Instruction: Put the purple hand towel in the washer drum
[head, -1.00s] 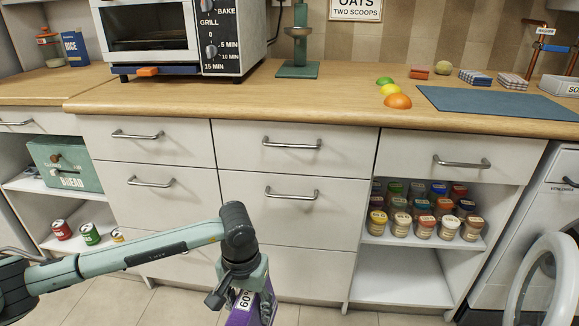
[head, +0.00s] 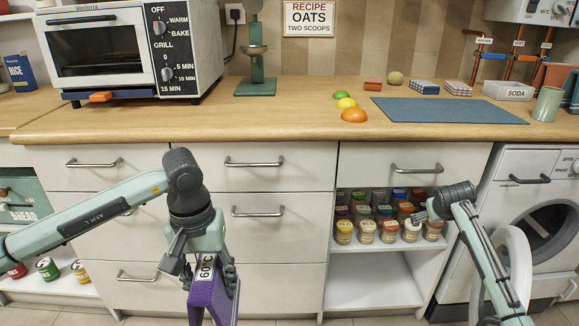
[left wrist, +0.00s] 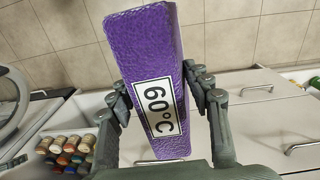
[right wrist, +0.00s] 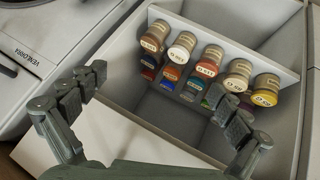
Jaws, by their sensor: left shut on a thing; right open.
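The purple hand towel (head: 209,299) is folded and has a white "60°C" label. My left gripper (head: 205,266) is shut on it and holds it in front of the drawers. In the left wrist view the towel (left wrist: 136,62) sits between both fingers of the left gripper (left wrist: 160,95). The washer (head: 535,165) stands at the far right with its round door (head: 516,262) swung open. The drum opening (head: 546,232) shows partly behind the door. My right gripper (head: 428,210) is open and empty near the spice shelf; its fingers (right wrist: 150,105) are spread in the right wrist view.
Spice jars (head: 390,234) stand on an open shelf left of the washer. The worktop (head: 290,122) above holds a toaster oven (head: 130,50), a blue mat (head: 450,111) and fruit. The lower shelf (head: 372,285) under the jars is clear.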

